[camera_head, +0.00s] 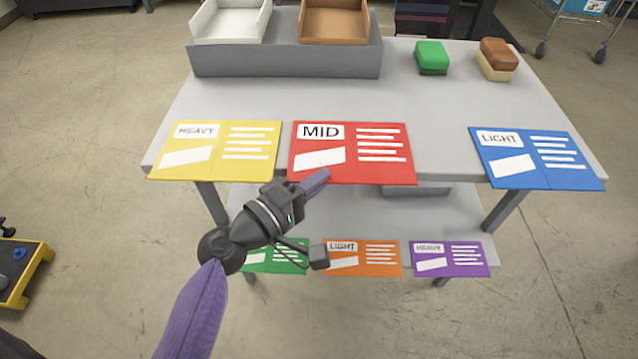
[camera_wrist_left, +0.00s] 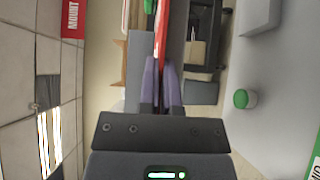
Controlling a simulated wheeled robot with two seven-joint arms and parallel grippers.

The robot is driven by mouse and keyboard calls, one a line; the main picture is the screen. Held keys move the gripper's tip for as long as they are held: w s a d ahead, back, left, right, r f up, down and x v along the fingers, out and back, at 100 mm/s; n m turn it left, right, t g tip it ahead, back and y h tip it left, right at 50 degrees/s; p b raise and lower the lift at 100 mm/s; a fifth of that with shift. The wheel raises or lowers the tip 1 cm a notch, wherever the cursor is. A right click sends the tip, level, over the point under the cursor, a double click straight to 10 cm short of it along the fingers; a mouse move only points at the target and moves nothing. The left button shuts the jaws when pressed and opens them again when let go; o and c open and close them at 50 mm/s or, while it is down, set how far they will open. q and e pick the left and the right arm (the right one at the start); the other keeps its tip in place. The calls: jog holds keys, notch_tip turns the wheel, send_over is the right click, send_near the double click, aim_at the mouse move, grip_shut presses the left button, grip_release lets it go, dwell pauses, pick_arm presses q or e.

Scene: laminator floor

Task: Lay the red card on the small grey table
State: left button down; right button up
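The red card (camera_head: 352,170), marked MID, lies at the middle of the front edge of a grey two-level table (camera_head: 430,110), its near edge overhanging. My left gripper (camera_head: 318,180) meets the card's near edge, left of its middle. In the left wrist view the purple fingers (camera_wrist_left: 161,75) are close together, with the red card (camera_wrist_left: 161,30) edge-on between them. They look shut on it. My right gripper is not in view. I cannot make out a separate small grey table.
Yellow (camera_head: 215,163) and blue (camera_head: 540,180) cards flank the red one. Green, orange (camera_head: 362,270) and purple (camera_head: 450,272) cards lie on the lower shelf. Trays (camera_head: 230,22) stand on a grey riser (camera_head: 285,62). A green block (camera_head: 432,53) and brown block (camera_head: 498,50) sit at back right.

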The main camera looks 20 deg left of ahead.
pick_arm(q)
jog(key=shift+r, duration=0.1)
jog(key=c, duration=0.8)
grip_release()
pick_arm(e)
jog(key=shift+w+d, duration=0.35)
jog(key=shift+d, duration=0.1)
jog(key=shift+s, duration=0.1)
pick_arm(q)
jog(key=shift+r, duration=0.15)
jog(key=b+v, duration=0.1)
jog(key=v, duration=1.1)
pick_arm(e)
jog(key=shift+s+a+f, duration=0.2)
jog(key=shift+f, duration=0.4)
